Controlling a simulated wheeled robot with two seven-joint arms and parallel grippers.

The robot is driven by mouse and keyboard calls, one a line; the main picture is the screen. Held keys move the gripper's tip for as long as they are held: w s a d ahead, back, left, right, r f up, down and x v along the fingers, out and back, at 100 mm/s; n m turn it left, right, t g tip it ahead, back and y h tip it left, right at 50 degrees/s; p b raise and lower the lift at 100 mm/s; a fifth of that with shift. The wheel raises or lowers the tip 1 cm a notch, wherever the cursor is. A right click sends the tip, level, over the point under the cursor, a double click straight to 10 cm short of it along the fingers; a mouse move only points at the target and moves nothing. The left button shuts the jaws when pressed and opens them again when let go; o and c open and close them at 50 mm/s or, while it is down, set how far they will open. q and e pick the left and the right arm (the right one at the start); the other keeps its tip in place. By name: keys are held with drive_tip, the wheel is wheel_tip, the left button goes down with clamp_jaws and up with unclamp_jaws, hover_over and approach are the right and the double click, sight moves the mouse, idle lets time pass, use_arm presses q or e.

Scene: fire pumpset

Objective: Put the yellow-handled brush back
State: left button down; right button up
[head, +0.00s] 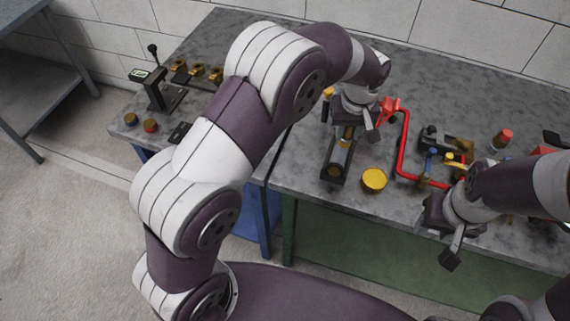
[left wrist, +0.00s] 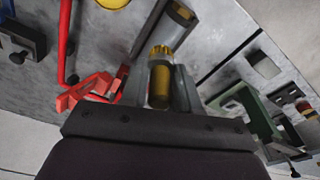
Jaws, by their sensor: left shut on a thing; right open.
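My left gripper (head: 357,132) is low over the middle of the bench. In the left wrist view its fingers (left wrist: 160,92) close on a yellow-brown cylinder, which I take to be the handle of the yellow-handled brush (left wrist: 160,75). Its bristles cannot be made out. I cannot tell whether the held piece touches the trough. My right gripper (head: 447,232) is open and empty at the bench's front edge.
A red bent pipe (head: 402,150) with a red fitting (head: 389,108) lies right of the trough. A yellow round cap (head: 374,180) sits close by. Brass fittings (head: 197,70) and a black lever stand (head: 155,92) are at the left. Clutter crowds the right side, including a red-topped cylinder (head: 503,138).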

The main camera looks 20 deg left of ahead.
use_arm(q)
drive_tip(key=shift+w+a+f+p, duration=0.2)
drive_tip(key=shift+a+f+p, duration=0.05)
drive_tip(key=shift+a+f, duration=0.35)
drive_tip(key=shift+w+a+f+p, duration=0.25)
drive_tip(key=shift+a+f, duration=0.2)
drive_tip(key=shift+a, duration=0.15)
drive_tip(key=a+f, duration=0.1)
drive_tip(key=a, duration=0.2)
drive_tip(key=a+f+p, duration=0.1)
drive_tip(key=a+f, duration=0.1)
drive_tip(key=s+a+f, duration=0.1)
drive_tip(key=a, duration=0.2)
drive_tip(key=shift+a+f+p, duration=0.35)
drive_tip(key=shift+p, duration=0.05)
wheel_tip(320, 180, down, 4)
drive_tip(key=shift+w+d+r+p, duration=0.1)
drive_tip(key=shift+w+p, duration=0.05)
drive_tip(key=shift+p, duration=0.4)
drive_tip(key=shift+f, duration=0.3)
use_arm(e)
drive_tip(key=r, duration=0.3)
drive_tip(key=shift+w+d+r, duration=0.2)
drive_tip(key=shift+w+r, duration=0.05)
drive_tip(key=shift+r, duration=0.15)
use_arm(q)
drive_tip(key=shift+f, duration=0.1)
use_arm(e)
drive_tip(key=shift+f, duration=0.1)
